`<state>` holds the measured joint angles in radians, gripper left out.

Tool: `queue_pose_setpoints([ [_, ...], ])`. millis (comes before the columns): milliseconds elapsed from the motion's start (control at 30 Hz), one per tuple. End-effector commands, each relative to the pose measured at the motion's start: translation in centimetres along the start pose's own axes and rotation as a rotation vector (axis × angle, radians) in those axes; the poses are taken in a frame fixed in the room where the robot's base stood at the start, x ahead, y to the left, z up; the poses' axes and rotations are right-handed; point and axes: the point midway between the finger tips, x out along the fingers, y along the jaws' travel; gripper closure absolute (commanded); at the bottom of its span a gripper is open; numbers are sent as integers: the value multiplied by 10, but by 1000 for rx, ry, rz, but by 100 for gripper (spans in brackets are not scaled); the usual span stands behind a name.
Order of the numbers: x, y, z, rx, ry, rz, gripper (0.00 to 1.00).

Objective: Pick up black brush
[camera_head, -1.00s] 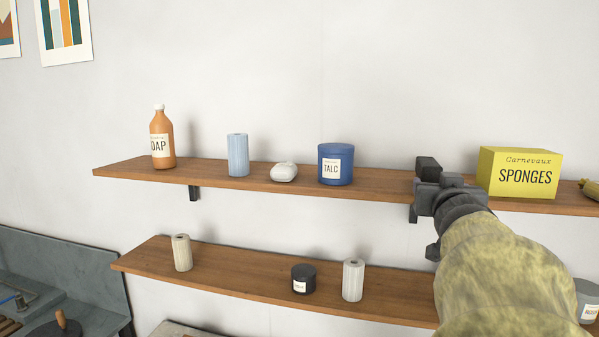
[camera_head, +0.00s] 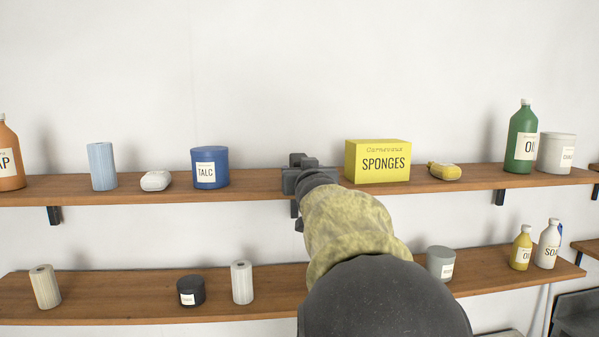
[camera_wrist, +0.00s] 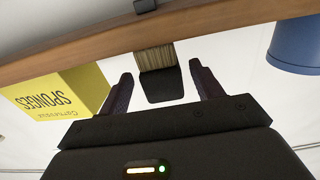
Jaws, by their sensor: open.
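In the wrist view, which is upside down, the black brush (camera_wrist: 163,86) has tan bristles against the upper shelf and a broad black handle pointing away from it. My gripper (camera_wrist: 161,76) is open, with one finger on each side of the brush and gaps visible on both sides. In the head view my gripper (camera_head: 302,180) is at the upper shelf (camera_head: 262,186), between the blue talc jar and the yellow sponges box. The brush cannot be made out there behind my gripper and arm.
The yellow sponges box (camera_head: 377,163) stands close right of my gripper; the blue talc jar (camera_head: 210,168) is farther left. A yellow item (camera_head: 444,172) lies beyond the box. The lower shelf (camera_head: 110,301) holds a black jar (camera_head: 191,291) and rolls. A wall is behind.

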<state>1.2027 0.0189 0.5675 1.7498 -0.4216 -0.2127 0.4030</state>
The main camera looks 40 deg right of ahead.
Motion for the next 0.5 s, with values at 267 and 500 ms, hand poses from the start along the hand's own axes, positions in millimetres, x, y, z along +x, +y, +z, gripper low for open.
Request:
queue_pose_setpoints([
  [267,26,-3,-2,5,-1,-3,35],
  [500,38,-3,0,0,-1,-1,35],
])
